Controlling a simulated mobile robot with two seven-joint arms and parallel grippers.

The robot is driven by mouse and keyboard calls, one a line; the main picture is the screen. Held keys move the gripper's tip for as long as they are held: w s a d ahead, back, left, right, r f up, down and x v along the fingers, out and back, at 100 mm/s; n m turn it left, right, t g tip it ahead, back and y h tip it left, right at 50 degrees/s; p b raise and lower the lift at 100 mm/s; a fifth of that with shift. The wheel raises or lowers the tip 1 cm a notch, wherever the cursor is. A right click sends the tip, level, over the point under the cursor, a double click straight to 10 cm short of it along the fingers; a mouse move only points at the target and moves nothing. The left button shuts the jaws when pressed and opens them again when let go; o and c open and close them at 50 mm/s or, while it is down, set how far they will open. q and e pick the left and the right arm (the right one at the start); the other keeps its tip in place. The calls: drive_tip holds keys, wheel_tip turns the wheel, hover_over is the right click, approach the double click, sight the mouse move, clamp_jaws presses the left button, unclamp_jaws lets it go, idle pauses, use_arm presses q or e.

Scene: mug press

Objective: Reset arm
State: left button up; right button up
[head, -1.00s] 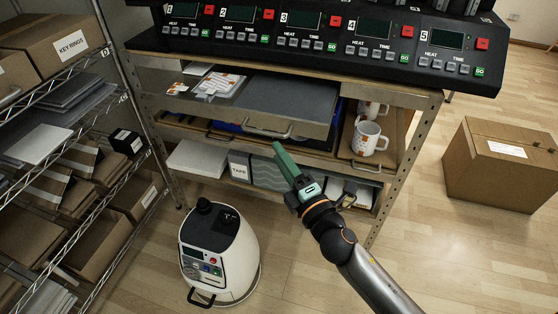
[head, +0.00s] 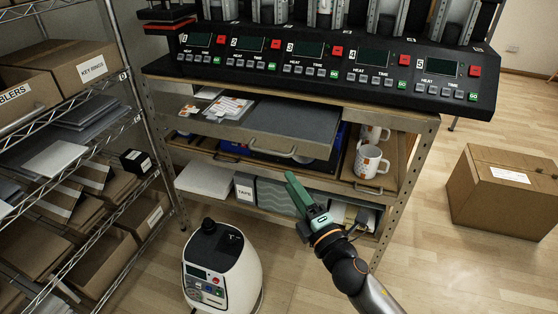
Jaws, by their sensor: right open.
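My right arm (head: 358,278) comes in from the bottom right. Its green gripper (head: 318,208) is open and empty, in front of the bench's lower shelf, with one long finger pointing up and to the left. The other finger is partly hidden behind the gripper body. My left gripper is not in view. The mug press (head: 330,72), with numbered panels, stands on top of the bench. White mugs with orange marks (head: 370,162) stand on the right of the middle shelf, apart from the gripper.
A grey drawer tray (head: 292,128) sticks out under the bench top. A wire rack with boxes (head: 105,72) stands at left. A white rounded machine (head: 222,262) is on the floor. A cardboard box (head: 505,190) stands at right, with clear floor before it.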

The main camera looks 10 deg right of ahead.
drive_tip(key=s+d+f+m+g+h+p, duration=0.1)
drive_tip(key=s+f+m+g+p, duration=0.4)
drive_tip(key=s+f+m, duration=1.5)
drive_tip(key=s+f+g+h, duration=0.1)
drive_tip(key=s+f+g, duration=0.1)
drive_tip(key=g, duration=0.3)
drive_tip(key=shift+s+d, duration=0.2)
drive_tip(key=shift+s, duration=0.6)
